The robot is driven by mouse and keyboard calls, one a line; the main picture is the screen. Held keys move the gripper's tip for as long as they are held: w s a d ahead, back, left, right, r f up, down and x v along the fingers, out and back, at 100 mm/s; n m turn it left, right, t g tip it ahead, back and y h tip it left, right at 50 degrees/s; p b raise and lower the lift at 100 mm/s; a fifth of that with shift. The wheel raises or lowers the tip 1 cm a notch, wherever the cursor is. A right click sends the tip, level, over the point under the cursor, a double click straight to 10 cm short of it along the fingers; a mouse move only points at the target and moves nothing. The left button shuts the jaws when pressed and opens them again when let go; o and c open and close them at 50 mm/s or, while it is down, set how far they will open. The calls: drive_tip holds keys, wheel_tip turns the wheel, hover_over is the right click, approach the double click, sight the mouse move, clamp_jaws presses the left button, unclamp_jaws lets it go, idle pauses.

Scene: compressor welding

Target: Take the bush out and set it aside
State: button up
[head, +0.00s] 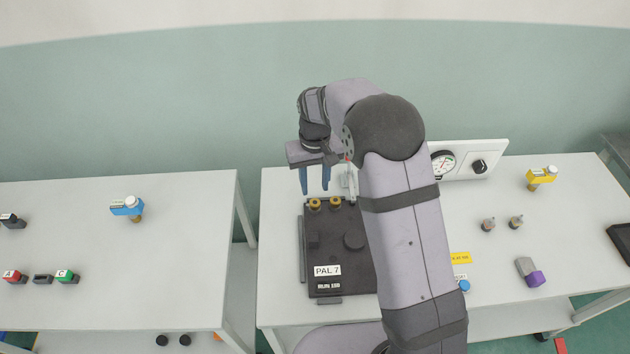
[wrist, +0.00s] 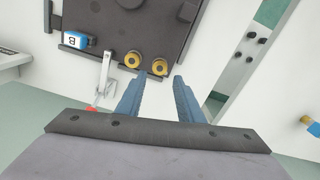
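Two brass-coloured bushes, the left one (head: 314,205) and the right one (head: 335,203), sit side by side at the back edge of a dark pallet (head: 325,290) labelled PAL 7. In the wrist view they show as yellow rings with dark centres, one (wrist: 159,67) just beyond the gap between my fingers and the other (wrist: 132,60) near one fingertip. My gripper (head: 315,189) is open and empty, its blue fingers pointing down above and behind the bushes. The fingers also show in the wrist view (wrist: 159,82), apart from the bushes. My arm hides the pallet's right part.
A metal toggle clamp (wrist: 104,78) with a red tip stands beside the bushes. A blue block marked B (wrist: 75,40) is near the pallet's edge. A gauge panel (head: 485,158) stands behind to the right. The left table (head: 180,260) has clear room in its middle.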

sight(315, 203)
drive_tip(key=shift+f+p, duration=1.15)
drive_tip(key=shift+f, duration=2.45)
drive_tip(key=shift+c, duration=0.7)
clamp_jaws()
drive_tip(key=shift+r, duration=0.4)
drive_tip(key=shift+r+p, duration=1.6)
drive_tip(key=shift+r, duration=0.25)
